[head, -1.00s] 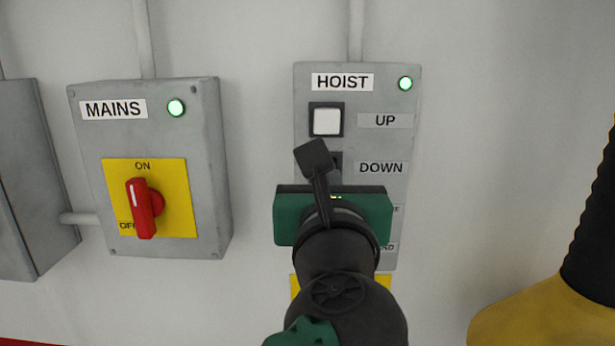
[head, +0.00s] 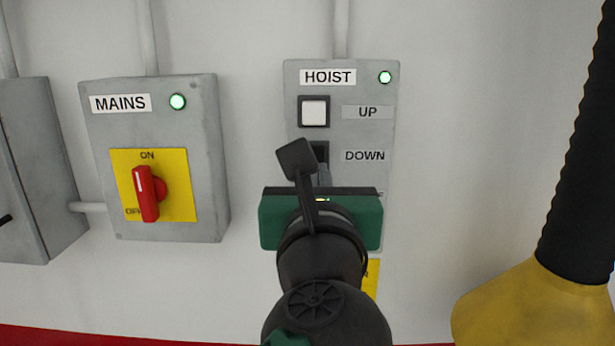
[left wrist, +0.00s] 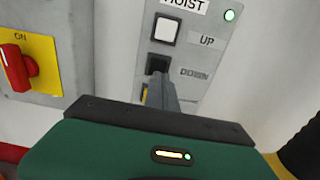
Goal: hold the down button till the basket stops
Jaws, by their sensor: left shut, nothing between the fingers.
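The grey hoist panel (head: 384,100) is on the wall, with its green lamp (head: 385,77) lit. The white up button (head: 314,111) is in plain view. The dark down button (head: 321,151) is partly hidden by my wrist camera in the head view; in the left wrist view (left wrist: 157,64) its upper part shows. My left gripper (left wrist: 161,80) is shut and empty. Its grey fingertips overlap the button's lower edge in that view; I cannot tell whether they touch it. My right gripper and the basket are not in view.
Left of the panel is the mains box (head: 205,130), its lamp lit and red switch (head: 146,193) on a yellow plate. A grey cabinet (head: 40,160) is farther left. A black ribbed tube (head: 585,150) on a yellow body (head: 530,305) stands at right.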

